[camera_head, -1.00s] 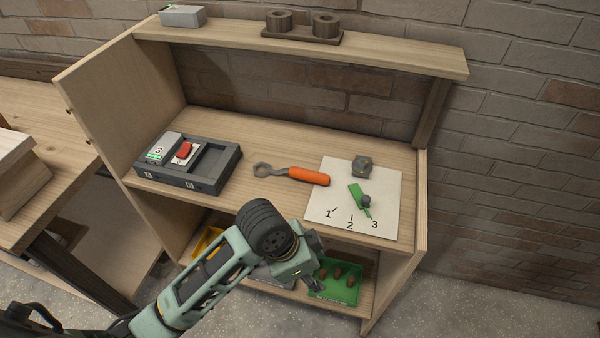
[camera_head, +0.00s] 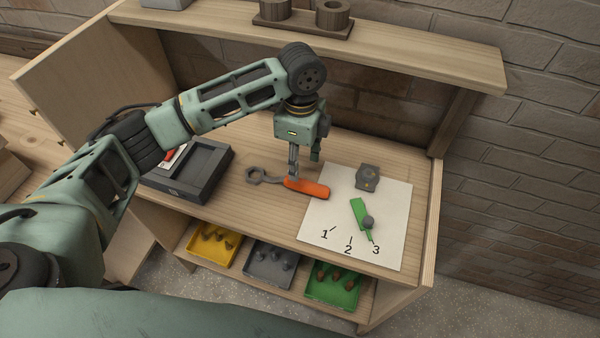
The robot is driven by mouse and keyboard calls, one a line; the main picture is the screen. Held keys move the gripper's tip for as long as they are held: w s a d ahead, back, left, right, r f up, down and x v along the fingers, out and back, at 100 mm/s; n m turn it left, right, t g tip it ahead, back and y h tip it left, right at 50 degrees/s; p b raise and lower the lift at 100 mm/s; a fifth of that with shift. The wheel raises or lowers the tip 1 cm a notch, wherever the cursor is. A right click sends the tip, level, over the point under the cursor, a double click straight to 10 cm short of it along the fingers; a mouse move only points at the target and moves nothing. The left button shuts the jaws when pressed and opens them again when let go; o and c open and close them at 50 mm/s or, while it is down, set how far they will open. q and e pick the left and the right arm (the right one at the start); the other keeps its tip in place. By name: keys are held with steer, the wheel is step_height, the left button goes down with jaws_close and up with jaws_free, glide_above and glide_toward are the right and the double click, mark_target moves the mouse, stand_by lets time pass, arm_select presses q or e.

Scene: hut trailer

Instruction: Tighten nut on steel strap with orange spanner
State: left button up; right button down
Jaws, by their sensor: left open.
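The orange spanner (camera_head: 314,189) lies on the wooden worktop, its grey ring head (camera_head: 262,175) pointing left and its orange handle right. The handle's right end reaches the edge of a white board. My left gripper (camera_head: 294,177) is open and points down at the left part of the orange handle; whether it touches is unclear. A small grey metal block (camera_head: 368,178) sits at the top of the board, with a small fitting on its face. I cannot tell if this is the steel strap with the nut. My right gripper is not in view.
The white board (camera_head: 318,213) carries a green pointer (camera_head: 358,213) with a dark knob, by marks 1, 2 and 3. A dark grey case (camera_head: 212,160) stands left. Below are yellow (camera_head: 208,258), grey (camera_head: 262,270) and green (camera_head: 325,298) bins. An upper shelf (camera_head: 410,50) overhangs behind.

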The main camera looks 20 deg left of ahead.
mark_target(285, 181)
arm_select(q)
steer(key=shift+s+f+p, duration=0.3)
steer(key=shift+s+f, duration=0.4)
steer(key=shift+s, duration=0.05)
steer(key=f, duration=0.1)
steer(key=p, duration=0.1)
steer(key=f, duration=0.1)
steer(key=shift+a+f, duration=0.25)
steer(key=shift+f, duration=0.1)
steer(key=shift+w+f, duration=0.2)
steer(key=shift+f, duration=0.95)
steer(key=c, duration=0.9)
jaws_close()
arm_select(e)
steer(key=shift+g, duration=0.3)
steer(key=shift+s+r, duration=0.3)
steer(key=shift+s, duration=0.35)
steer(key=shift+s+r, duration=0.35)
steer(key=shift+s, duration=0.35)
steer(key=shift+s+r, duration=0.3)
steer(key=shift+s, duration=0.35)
